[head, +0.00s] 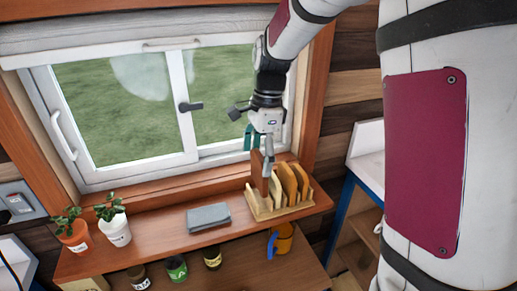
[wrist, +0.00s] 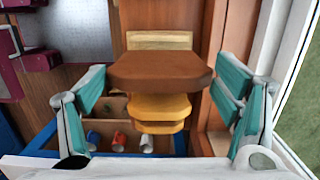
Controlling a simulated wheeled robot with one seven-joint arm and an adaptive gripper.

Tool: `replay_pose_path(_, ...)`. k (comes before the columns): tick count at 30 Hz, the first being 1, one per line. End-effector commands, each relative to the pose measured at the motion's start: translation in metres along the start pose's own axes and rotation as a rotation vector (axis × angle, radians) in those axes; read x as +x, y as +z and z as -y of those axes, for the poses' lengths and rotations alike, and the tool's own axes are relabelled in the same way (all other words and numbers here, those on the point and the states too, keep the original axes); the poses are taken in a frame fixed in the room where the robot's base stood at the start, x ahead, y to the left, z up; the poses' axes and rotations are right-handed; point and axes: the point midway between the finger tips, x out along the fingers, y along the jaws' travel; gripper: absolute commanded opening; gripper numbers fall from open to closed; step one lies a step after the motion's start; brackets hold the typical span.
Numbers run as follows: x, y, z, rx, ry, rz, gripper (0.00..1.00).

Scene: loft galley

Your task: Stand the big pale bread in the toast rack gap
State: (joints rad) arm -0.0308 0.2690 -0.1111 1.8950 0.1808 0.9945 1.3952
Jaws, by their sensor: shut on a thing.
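My gripper (head: 265,160) points down over the left part of the wooden toast rack (head: 265,213). It is shut on a big bread slice (head: 257,172), which looks brown rather than pale. In the wrist view this slice (wrist: 160,70) lies between the teal-padded fingers and is wider than the slices beyond it. In the head view it is upright, low at the rack's left side. Its lower edge is partly hidden, so I cannot tell whether it touches the rack. Two golden slices (head: 288,183) (head: 302,180) stand in the rack to the right.
The rack stands near the right end of a wooden shelf (head: 160,235) under the window. A grey folded cloth (head: 208,217) lies to its left, with two potted plants (head: 115,228) (head: 74,234) further left. An orange mug (head: 282,241) and several small pots are below.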

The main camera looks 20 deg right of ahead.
Motion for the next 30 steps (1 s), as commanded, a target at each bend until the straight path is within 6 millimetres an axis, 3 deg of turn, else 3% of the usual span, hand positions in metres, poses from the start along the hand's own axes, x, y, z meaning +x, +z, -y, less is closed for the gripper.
replay_pose_path(18,0.043,-0.005,0.000,0.000,0.002,0.001,0.58)
replay_pose_path(30,0.052,-0.006,0.000,0.000,0.001,0.000,0.58)
